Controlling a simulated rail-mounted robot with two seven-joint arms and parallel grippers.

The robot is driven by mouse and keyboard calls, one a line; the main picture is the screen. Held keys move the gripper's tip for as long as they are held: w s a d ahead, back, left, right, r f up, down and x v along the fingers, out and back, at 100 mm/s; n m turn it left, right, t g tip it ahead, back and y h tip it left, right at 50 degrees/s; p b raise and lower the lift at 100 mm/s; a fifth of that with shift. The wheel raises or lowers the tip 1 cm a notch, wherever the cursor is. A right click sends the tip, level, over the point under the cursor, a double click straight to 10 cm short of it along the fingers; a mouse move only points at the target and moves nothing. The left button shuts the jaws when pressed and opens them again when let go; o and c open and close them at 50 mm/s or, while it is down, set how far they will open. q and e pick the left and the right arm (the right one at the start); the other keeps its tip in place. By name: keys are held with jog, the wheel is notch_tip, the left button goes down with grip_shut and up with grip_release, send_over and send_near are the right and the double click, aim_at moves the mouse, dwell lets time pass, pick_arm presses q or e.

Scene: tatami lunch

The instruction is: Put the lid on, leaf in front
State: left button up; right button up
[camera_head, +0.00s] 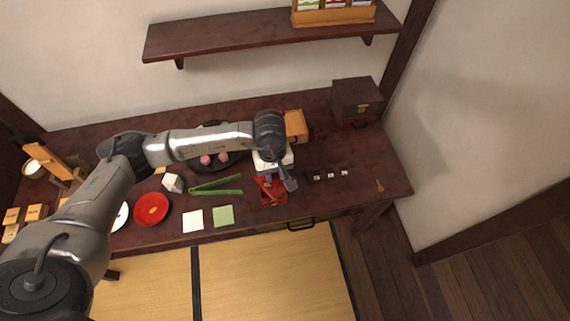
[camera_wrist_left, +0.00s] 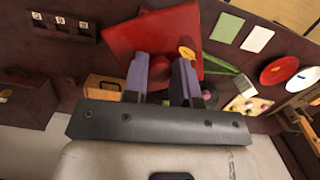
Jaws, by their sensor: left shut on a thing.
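A red lacquered piece, which I take to be the lid (camera_wrist_left: 145,35), carries a gold leaf mark (camera_wrist_left: 187,52) near one edge in the left wrist view. My left gripper (camera_wrist_left: 162,65) is shut on it, with the red piece between the fingers. In the head view the red piece (camera_head: 268,194) shows under my left gripper (camera_head: 277,182), near the front of the table. Whether the red box lies directly beneath it, and whether they touch, I cannot tell. My right gripper is in neither view.
Green tongs (camera_head: 216,187), a white card (camera_head: 193,221) and a green card (camera_head: 223,216) lie left of the red piece. A red plate (camera_head: 151,209) is farther left. A small dark holder (camera_head: 327,175) is to the right, and a wooden box (camera_head: 295,126) stands behind.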

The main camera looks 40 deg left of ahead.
pick_arm(q)
jog(key=shift+w+a+f+n+t+b, duration=0.35)
jog(key=shift+a+f+n+b, duration=0.5)
jog(key=shift+f+n, duration=1.15)
jog(key=shift+w+a+f+n+t+b, duration=0.1)
jog(key=shift+w+a+f+n+b, duration=0.7)
jog(key=shift+f+n, duration=1.2)
jog(key=shift+w+a+f+n+t+b, duration=0.25)
jog(key=shift+a+f+n+b, duration=0.3)
jog(key=shift+f+n+b, duration=1.05)
jog(key=shift+f+n+p, duration=0.3)
jog(key=shift+f+p, duration=0.1)
jog(key=shift+f, duration=0.2)
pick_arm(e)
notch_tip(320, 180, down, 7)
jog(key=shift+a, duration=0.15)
pick_arm(q)
jog(key=shift+f, duration=0.3)
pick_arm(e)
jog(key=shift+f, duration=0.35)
pick_arm(q)
jog(key=shift+f+b, duration=0.5)
jog(key=shift+b, duration=0.15)
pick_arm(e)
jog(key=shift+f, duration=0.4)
